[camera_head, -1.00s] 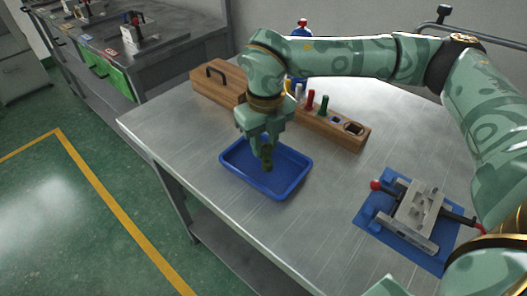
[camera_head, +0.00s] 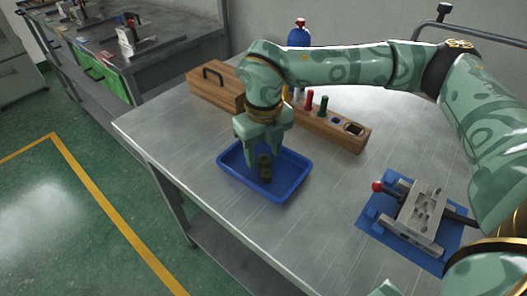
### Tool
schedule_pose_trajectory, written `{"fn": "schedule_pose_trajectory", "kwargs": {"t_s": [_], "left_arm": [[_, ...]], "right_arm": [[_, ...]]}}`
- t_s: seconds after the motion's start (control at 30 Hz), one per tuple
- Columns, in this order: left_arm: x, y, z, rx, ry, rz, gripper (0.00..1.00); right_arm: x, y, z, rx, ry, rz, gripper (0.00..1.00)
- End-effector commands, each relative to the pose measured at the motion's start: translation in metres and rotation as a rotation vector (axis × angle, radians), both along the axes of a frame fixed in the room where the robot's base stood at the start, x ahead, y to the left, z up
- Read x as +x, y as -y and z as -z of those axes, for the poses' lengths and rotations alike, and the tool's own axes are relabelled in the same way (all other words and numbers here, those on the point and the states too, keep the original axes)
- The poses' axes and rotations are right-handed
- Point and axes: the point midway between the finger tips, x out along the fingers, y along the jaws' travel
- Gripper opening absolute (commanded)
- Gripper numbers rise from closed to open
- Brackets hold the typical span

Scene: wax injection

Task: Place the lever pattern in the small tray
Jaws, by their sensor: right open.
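The small blue tray (camera_head: 290,187) sits on the steel table. A dark green piece, the lever pattern (camera_head: 265,170), is inside the tray near its middle. Whether it lies flat or stands tilted is hard to tell. My right gripper (camera_head: 264,154) points down over the tray, its two fingers spread apart around and just above the top of the pattern. It is open and does not grip the pattern. My left gripper is not in view.
A wooden tool holder (camera_head: 335,130) with coloured handles runs behind the tray. A metal mould (camera_head: 420,211) with a red knob lies on a blue mat (camera_head: 372,226) at the right. A blue bottle (camera_head: 299,37) stands behind. The table is clear between tray and mat.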

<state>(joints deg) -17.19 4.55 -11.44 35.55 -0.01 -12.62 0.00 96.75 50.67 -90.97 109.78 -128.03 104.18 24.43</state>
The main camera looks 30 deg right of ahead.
Motion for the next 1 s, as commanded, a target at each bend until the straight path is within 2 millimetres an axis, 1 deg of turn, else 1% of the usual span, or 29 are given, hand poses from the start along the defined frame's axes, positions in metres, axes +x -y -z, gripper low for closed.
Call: {"fn": "schedule_pose_trajectory", "kwargs": {"t_s": [0.03, 0.2, 0.3, 0.4, 0.5, 0.6, 0.9, 1.0], "left_arm": [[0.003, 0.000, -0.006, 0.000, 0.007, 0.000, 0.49], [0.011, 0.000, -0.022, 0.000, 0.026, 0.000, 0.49], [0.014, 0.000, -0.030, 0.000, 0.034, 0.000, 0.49], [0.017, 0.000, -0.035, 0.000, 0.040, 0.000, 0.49], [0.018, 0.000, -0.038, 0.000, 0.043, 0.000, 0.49], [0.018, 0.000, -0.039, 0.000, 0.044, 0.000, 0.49], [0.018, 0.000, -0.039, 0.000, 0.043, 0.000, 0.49], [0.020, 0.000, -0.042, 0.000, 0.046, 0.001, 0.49]], "right_arm": [[0.000, 0.000, -0.015, 0.000, 0.008, 0.001, 0.49], [-0.001, 0.000, -0.058, 0.001, 0.011, 0.001, 0.49], [-0.001, 0.000, -0.081, 0.001, 0.009, 0.001, 0.49], [-0.002, -0.001, -0.098, 0.001, 0.006, 0.000, 0.49], [-0.002, 0.000, -0.109, 0.001, 0.005, 0.001, 0.49], [-0.002, 0.000, -0.114, 0.001, 0.003, 0.001, 0.49], [-0.002, 0.000, -0.114, 0.001, 0.002, 0.001, 0.49], [-0.002, 0.000, -0.119, 0.001, 0.005, 0.001, 0.49]]}}
